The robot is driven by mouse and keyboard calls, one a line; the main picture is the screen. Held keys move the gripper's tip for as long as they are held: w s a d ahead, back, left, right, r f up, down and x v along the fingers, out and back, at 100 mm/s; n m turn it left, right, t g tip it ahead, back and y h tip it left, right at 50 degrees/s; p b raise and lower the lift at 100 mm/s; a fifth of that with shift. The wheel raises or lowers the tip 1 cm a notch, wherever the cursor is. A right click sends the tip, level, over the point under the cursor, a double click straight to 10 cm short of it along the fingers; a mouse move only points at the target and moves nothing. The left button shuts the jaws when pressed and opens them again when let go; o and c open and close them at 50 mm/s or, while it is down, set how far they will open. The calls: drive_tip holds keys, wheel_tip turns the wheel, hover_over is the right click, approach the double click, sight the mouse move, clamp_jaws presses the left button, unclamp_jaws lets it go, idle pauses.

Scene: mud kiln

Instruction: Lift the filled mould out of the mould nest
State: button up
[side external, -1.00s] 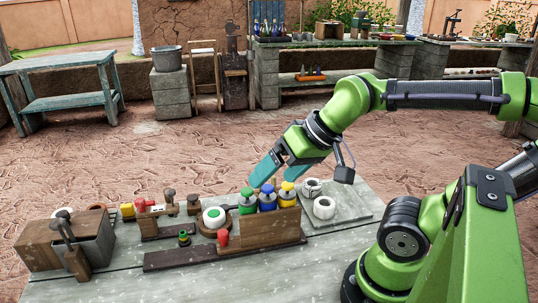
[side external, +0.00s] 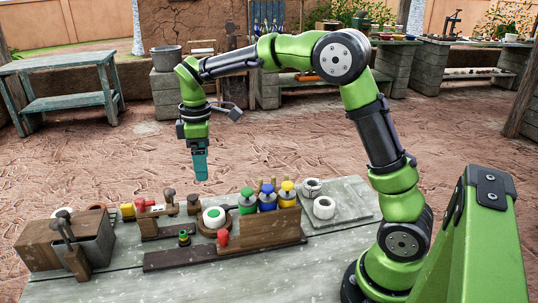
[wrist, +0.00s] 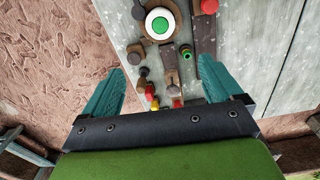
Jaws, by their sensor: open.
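A round white mould with a green centre (side external: 213,216) sits on a brown round wooden holder, which looks like the mould nest (side external: 222,233), near the middle of the bench. In the wrist view the white mould (wrist: 160,36) shows at the top, with its brown holder (wrist: 147,7) around it. My gripper (side external: 200,178) points down, high above the back of the bench and clear of everything. In the wrist view my gripper's (wrist: 160,68) two teal fingers are wide apart with nothing held between them. The mould lies beyond the fingertips.
Green, blue and yellow capped bottles (side external: 267,199) stand right of the mould behind a wooden board (side external: 258,229). A red knob (side external: 223,238) stands in front. Red-handled tools (side external: 142,205) and a wooden box (side external: 45,245) are at left. White rings (side external: 324,208) sit on a slab at right.

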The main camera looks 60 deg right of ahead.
hover_over(213, 211)
drive_tip(key=a, duration=0.2)
drive_tip(key=shift+n, duration=0.4)
drive_tip(key=f, duration=1.1)
drive_tip(key=shift+s+d+f, duration=0.15)
drive_tip(key=shift+s+f, duration=0.15)
drive_tip(key=shift+s, duration=0.1)
drive_tip(key=f, duration=0.4)
drive_tip(key=shift+s+d+f, duration=0.1)
drive_tip(key=shift+s+d, duration=0.2)
drive_tip(key=shift+d, duration=0.05)
drive_tip(key=shift+f, duration=0.5)
drive_tip(key=c, duration=1.3)
